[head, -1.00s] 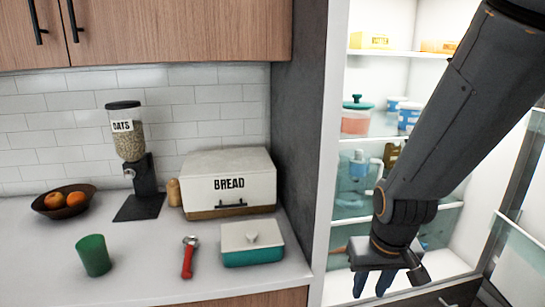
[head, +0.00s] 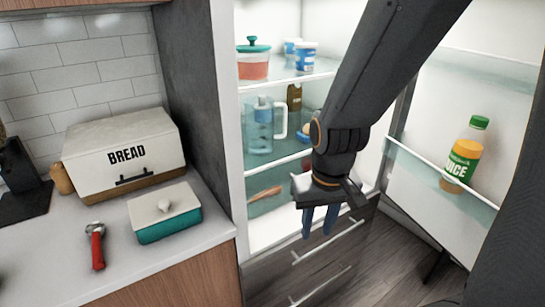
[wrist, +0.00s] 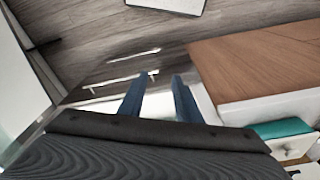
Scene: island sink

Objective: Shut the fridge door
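The fridge (head: 230,170) stands open in the head view, with its shelves exposed. Its door (head: 510,105) is swung wide open at the right, inner side showing, and carries a juice bottle (head: 463,155) on a door shelf. My gripper (head: 318,232) hangs fingers down in front of the fridge opening, left of the door and apart from it. In the wrist view my gripper (wrist: 156,82) has its two blue fingers spread with nothing between them. My arm hides part of the fridge interior and the door's hinge side.
Drawers (head: 325,255) with bar handles sit below the fridge. The counter (head: 150,265) at left holds a bread box (head: 125,160), a teal dish with a white lid (head: 165,215) and a red-handled utensil (head: 97,248). The fridge shelves hold a pitcher (head: 259,130) and containers. Wooden floor (head: 400,255) lies clear.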

